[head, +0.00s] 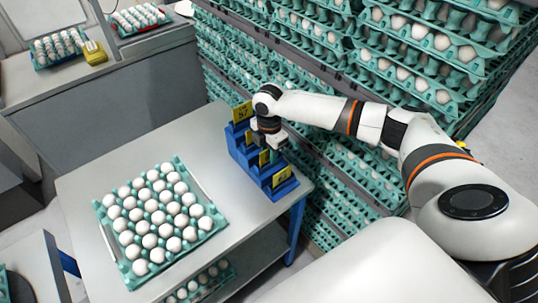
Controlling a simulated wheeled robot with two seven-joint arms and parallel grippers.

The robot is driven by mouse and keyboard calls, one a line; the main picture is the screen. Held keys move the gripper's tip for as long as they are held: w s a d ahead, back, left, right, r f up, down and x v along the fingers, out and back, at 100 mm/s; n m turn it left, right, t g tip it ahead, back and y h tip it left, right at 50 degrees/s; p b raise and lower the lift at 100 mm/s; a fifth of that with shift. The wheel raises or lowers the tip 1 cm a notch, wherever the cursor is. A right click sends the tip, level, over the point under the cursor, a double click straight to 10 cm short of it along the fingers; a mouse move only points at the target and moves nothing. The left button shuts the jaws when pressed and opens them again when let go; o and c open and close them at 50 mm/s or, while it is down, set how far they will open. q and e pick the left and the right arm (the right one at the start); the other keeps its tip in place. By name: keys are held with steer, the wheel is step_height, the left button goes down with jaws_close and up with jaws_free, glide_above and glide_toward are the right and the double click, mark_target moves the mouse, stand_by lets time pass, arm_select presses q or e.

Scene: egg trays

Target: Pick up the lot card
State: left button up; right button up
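Several yellow lot cards stand in a stepped blue holder (236,143) at the back right corner of the metal table. The rearmost card (242,111) shows black print that looks like 87. Another card (282,176) stands in the front step, and more stand between. My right gripper (275,152) points down over the middle of the holder, close to the cards. Its fingertips are small and partly lost against the holder, so I cannot tell whether they are open or hold a card. My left gripper is not in view.
A teal tray of white eggs (122,262) lies on the table (90,185), left of the holder. Tall stacks of egg trays (345,165) stand close behind the holder and my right arm. A grey counter (110,85) with more egg trays is at the back left.

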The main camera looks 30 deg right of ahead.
steer(key=shift+f, duration=0.1)
steer(key=shift+c, duration=0.5)
jaws_close()
